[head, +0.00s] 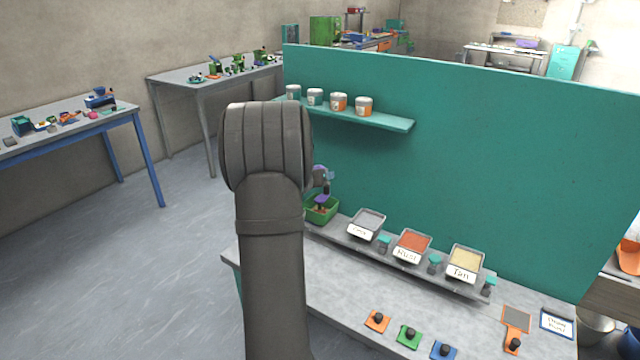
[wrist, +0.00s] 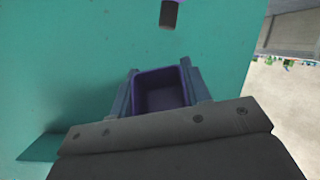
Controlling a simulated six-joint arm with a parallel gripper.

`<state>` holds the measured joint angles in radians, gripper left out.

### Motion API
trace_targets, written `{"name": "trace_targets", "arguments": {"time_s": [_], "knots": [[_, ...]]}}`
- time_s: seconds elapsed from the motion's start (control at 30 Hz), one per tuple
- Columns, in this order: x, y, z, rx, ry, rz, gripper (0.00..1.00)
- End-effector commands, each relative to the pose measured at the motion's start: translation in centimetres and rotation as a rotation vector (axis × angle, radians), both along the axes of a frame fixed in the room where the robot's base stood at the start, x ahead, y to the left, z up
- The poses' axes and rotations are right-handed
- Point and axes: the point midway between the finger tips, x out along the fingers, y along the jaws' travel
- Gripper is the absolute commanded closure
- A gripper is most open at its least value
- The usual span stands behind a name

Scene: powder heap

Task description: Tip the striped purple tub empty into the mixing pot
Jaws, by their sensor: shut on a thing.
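My gripper (wrist: 160,92) is shut on a purple tub (wrist: 160,76), with one grey-blue finger on each side of it. The wrist view looks into the tub's dark purple mouth; I cannot make out stripes or how much powder is inside. In the head view my gripper (head: 327,176) and a bit of purple show at the right edge of my arm, raised above the green tray (head: 325,212) at the bench's back left. My arm hides most of the tub there. I cannot pick out the mixing pot; it may be behind my arm.
Trays of grey, rust (head: 413,243) and tan powder (head: 465,258) stand along the back of the bench. A teal panel (head: 480,160) rises behind, with a shelf (head: 390,121) of several cans.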

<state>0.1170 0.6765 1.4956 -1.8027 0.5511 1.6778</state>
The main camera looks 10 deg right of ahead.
Motion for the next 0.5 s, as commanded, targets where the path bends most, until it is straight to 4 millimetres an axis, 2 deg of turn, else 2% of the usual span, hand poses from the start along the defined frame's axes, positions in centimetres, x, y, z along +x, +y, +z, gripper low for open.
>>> {"name": "trace_targets", "arguments": {"time_s": [0.1,0.33,0.5], "knots": [[0.0,0.0,0.9,0.000,-0.002,0.000,0.80],[0.0,0.0,1.4,-0.014,0.011,0.008,0.80],[0.0,0.0,1.5,-0.124,0.104,0.067,0.80]]}}
